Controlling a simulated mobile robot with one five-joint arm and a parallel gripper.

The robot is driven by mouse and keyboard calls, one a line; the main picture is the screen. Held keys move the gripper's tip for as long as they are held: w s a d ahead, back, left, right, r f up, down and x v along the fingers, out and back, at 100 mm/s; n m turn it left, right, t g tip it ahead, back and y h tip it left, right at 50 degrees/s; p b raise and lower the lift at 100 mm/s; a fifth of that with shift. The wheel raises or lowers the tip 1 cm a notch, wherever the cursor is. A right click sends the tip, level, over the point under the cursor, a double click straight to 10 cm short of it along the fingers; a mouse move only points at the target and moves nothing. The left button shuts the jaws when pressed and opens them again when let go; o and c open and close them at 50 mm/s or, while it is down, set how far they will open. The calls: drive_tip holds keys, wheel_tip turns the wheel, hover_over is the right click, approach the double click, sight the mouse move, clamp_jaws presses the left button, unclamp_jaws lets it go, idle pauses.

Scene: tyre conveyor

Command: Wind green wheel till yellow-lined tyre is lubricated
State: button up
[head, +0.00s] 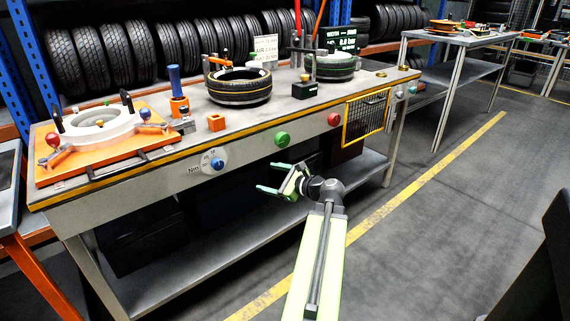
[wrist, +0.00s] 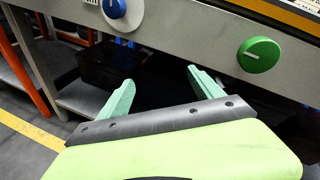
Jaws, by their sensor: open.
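The green wheel (head: 282,139) is a round knob on the bench's front panel. It also shows in the wrist view (wrist: 259,55), at the upper right. The yellow-lined tyre (head: 240,97) lies flat on the bench top, behind and to the left of the green wheel. My gripper (head: 267,177) is in front of the bench, below the green wheel and apart from it. In the wrist view its two green fingers (wrist: 160,77) are spread with nothing between them, to the left of and below the green wheel.
A blue knob (head: 217,163) is on the front panel at left, and a red knob (head: 334,119) at right. An orange board (head: 100,150) with a white ring occupies the left end. The floor in front is clear.

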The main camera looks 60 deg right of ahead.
sight(284, 141)
drive_tip(key=s+d+r+m+t+h, duration=0.1)
drive_tip(key=s+d+r+m+h, duration=0.25)
drive_tip(key=s+d, duration=0.2)
drive_tip(key=s+d+r+m+h, duration=0.2)
drive_tip(key=s+d+m, duration=0.2)
drive_tip(key=s, duration=0.3)
drive_tip(key=shift+n, duration=0.35)
drive_tip(key=x, duration=1.1)
drive_tip(key=a+x, duration=0.1)
drive_tip(key=x, duration=0.5)
drive_tip(key=shift+w+r+p, duration=0.2)
drive_tip(key=shift+p, duration=0.1)
drive_tip(key=shift+c, duration=0.2)
drive_tip(key=c, duration=1.3)
